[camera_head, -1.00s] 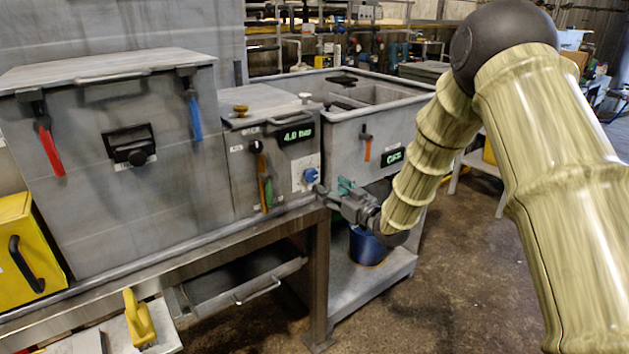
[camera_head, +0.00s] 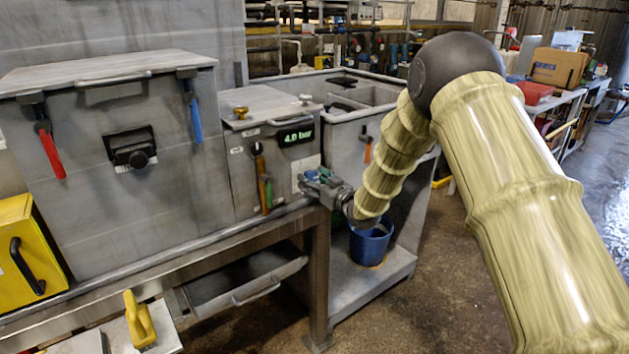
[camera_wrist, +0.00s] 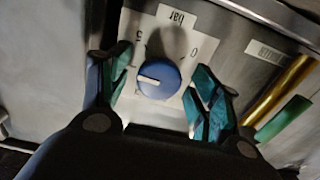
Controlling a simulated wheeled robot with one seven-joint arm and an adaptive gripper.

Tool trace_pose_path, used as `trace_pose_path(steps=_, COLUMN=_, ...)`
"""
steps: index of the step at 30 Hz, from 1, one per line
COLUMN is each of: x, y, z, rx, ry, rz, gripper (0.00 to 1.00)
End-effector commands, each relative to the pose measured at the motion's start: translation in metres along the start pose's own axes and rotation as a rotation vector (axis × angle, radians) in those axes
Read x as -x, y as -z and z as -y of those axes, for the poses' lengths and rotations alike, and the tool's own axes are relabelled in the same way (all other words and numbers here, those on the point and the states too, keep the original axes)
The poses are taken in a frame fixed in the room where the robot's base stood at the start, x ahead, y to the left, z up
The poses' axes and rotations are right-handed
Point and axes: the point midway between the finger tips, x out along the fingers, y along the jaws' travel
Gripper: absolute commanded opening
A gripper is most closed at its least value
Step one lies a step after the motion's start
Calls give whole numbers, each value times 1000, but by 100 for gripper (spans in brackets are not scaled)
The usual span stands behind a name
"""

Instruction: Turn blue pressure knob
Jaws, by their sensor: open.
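The blue pressure knob (camera_wrist: 159,78) is round, with a pale pointer line, on a white dial plate marked "bar" with the numbers 5 and 0 readable. In the wrist view it sits between the two teal fingers of my gripper (camera_wrist: 160,88). The fingers are spread, one on each side, with a visible gap to the knob. In the head view my gripper (camera_head: 312,180) is at the front of the grey control box (camera_head: 240,185) and hides the knob. A display (camera_head: 295,135) on the box reads 4.0 bar.
Orange and green handles (camera_head: 265,185) stand left of my gripper on the box. A large grey bin with a red lever (camera_head: 50,152) and a blue lever (camera_head: 193,115) is further left. A blue bucket (camera_head: 370,245) stands on the shelf below my arm.

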Motion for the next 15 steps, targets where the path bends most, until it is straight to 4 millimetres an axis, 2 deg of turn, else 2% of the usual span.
trace_pose_path(steps=1, x=0, y=0, z=0, rx=0, ry=0, rz=0, gripper=61)
trace_pose_path(steps=8, x=0, y=0, z=0, rx=0, ry=0, rz=0, gripper=19)
trace_pose_path(steps=15, x=0, y=-2, z=0, rx=42, ry=0, rz=0, gripper=18)
